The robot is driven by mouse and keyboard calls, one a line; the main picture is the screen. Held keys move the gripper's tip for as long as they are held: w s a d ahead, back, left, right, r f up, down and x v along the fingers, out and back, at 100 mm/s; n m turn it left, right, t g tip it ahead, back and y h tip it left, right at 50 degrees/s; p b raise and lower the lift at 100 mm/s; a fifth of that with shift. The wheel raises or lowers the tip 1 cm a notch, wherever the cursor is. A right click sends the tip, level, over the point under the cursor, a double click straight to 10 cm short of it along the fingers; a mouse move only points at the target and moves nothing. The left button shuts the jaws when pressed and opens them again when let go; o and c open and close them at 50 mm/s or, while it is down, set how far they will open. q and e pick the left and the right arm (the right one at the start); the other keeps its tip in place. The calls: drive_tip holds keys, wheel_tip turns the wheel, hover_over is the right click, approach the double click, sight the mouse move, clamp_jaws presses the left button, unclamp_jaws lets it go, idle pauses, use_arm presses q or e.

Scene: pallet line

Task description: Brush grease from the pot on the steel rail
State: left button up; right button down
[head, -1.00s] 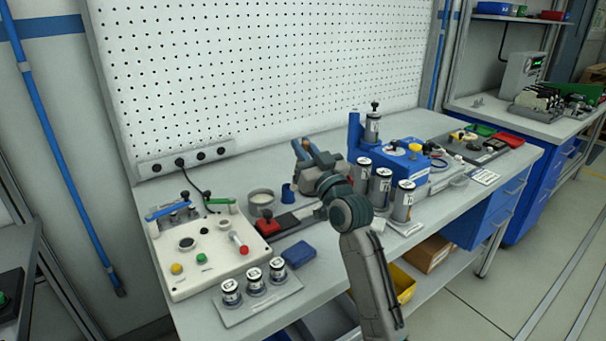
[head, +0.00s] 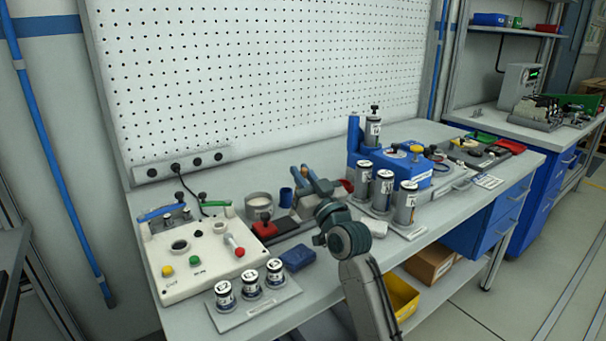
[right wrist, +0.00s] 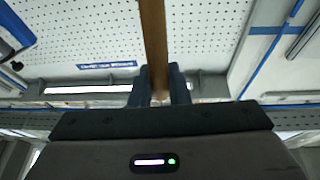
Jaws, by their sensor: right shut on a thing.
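The grease pot (head: 258,202), a pale round tub with a light filling, stands on the bench left of centre. The steel rail (head: 290,223) lies in front of it, with a red block (head: 265,228) on its left part. My right gripper (head: 309,178) is right of the pot, above the bench. It is shut on the brush, whose wooden handle (right wrist: 155,45) rises between the fingers (right wrist: 160,85) in the right wrist view. The brush's bristles cannot be made out. My arm hides part of the rail's right side. My left gripper is not in view.
A small blue cup (head: 286,195) stands between pot and gripper. A control box (head: 205,255) stands at left, with several labelled jars (head: 251,283) and a blue block (head: 298,257) in front. Several tall canisters (head: 382,189) and a blue unit (head: 405,163) stand right of my arm.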

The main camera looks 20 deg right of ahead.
drive_tip(key=shift+f+b, duration=0.7)
drive_tip(key=shift+f, duration=0.1)
idle(0.6)
drive_tip(key=w+d+b, duration=0.2)
drive_tip(key=d, duration=0.5)
drive_tip(key=shift+d+b, duration=0.35)
drive_tip(key=shift+d, duration=0.05)
drive_tip(key=shift+w+d, duration=0.1)
drive_tip(key=shift+s+a+p, duration=0.4)
drive_tip(key=shift+a, duration=0.95)
drive_tip(key=shift+s+a+p, duration=0.35)
drive_tip(key=shift+a, duration=1)
drive_tip(key=shift+s+a+p, duration=0.4)
drive_tip(key=shift+a, duration=0.95)
